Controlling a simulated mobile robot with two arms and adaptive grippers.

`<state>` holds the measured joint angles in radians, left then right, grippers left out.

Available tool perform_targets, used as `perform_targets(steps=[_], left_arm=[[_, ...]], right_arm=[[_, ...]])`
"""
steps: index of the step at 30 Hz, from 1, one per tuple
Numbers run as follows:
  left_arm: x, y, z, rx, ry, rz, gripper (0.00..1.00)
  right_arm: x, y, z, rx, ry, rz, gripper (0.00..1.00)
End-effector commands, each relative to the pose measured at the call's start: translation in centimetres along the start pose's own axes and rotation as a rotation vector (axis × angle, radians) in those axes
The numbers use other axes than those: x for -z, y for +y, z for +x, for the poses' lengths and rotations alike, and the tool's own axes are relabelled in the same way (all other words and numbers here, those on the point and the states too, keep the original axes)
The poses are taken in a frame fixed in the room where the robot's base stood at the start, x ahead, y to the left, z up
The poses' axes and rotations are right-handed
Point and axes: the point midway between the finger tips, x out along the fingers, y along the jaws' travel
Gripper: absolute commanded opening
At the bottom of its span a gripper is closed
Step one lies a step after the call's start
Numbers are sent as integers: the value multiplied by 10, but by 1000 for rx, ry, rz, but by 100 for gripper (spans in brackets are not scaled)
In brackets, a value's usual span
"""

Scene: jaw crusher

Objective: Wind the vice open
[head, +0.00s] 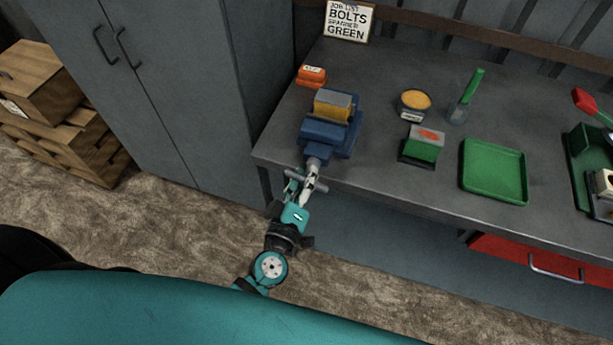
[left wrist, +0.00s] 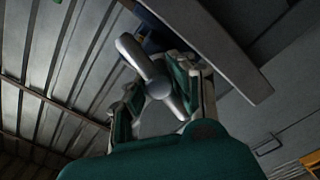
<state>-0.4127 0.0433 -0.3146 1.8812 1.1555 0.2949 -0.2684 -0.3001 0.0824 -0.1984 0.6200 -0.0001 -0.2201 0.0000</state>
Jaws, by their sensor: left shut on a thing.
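The blue vice (head: 331,133) stands at the left front edge of the grey workbench. A yellowish block (head: 333,105) sits at its jaws; I cannot tell how wide the jaws stand apart. The grey vice handle (head: 314,183) sticks out past the bench's front edge. My left gripper (head: 306,187) is shut on the handle from the front. In the left wrist view the handle (left wrist: 147,62) lies between the fingers of my left gripper (left wrist: 162,100), and a bit of the blue vice shows behind it. My right gripper is not in view.
On the bench (head: 380,75) are an orange box (head: 311,76), a round tin (head: 414,101), a green-handled brush (head: 468,92), a green box (head: 421,147) and a green tray (head: 494,171). A grey cabinet (head: 190,80) stands left. A red drawer (head: 530,262) is below.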

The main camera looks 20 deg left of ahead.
Motion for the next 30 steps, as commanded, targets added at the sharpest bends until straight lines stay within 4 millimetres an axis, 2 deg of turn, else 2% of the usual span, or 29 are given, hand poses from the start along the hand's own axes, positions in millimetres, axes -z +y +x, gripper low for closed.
perform_targets(steps=[25, 26, 30], left_arm=[[0, -5, -1, 9, 1, 2, 0], [0, -5, -1, 9, 1, 2, 24], [0, -4, -1, 7, 1, 1, 42]], right_arm=[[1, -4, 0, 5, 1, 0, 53], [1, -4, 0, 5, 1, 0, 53], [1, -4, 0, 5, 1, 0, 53]])
